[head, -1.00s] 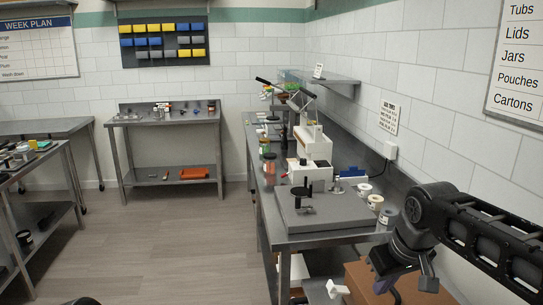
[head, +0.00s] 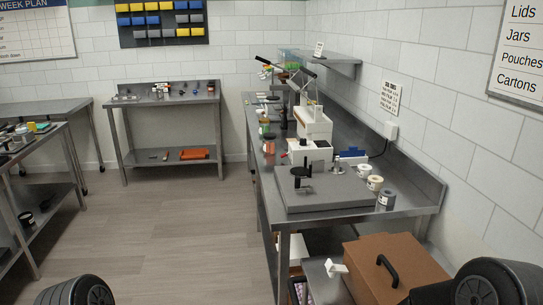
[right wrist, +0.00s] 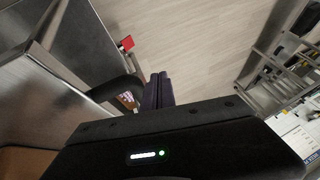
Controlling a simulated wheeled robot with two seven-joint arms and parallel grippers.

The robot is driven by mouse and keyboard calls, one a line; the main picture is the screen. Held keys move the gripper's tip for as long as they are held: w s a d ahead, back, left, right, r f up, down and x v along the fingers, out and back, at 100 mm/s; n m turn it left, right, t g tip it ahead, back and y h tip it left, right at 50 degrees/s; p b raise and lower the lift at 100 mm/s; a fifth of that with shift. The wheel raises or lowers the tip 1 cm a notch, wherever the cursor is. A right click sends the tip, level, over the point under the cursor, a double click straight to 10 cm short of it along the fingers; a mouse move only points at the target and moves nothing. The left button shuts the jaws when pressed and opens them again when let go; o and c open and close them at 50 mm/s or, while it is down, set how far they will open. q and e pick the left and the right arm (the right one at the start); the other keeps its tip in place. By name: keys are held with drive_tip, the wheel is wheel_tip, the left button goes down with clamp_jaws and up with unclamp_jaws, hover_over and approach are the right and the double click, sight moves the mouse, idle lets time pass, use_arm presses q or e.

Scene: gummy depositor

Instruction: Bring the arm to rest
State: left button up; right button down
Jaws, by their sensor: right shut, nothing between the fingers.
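My right gripper (right wrist: 158,90) shows in the right wrist view with its dark fingers together and nothing between them. It appears in free space beside the steel table, with the floor beyond. In the head view only dark rounded parts of my right arm show at the bottom right corner; the right gripper itself is out of that picture. A dark rounded part of my own left side shows at the bottom left, and my left gripper is not visible.
The steel bench (head: 415,208) on the right holds a grey plate (head: 330,194), a white machine (head: 312,125) and small tubs (head: 375,183). A brown box (head: 398,262) with a black handle stands low at its near end. The floor (head: 170,225) in the middle is clear.

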drive_tip(key=s+f+m+g, duration=0.1)
drive_tip(key=s+f+g, duration=0.1)
drive_tip(key=s+f, duration=0.4)
drive_tip(key=s+f+m+g, duration=0.1)
drive_tip(key=s+f, duration=0.6)
drive_tip(key=s, duration=0.7)
drive_tip(key=shift+s+f+m+g, duration=0.25)
drive_tip(key=shift+f+m+g, duration=0.05)
drive_tip(key=shift+g, duration=0.5)
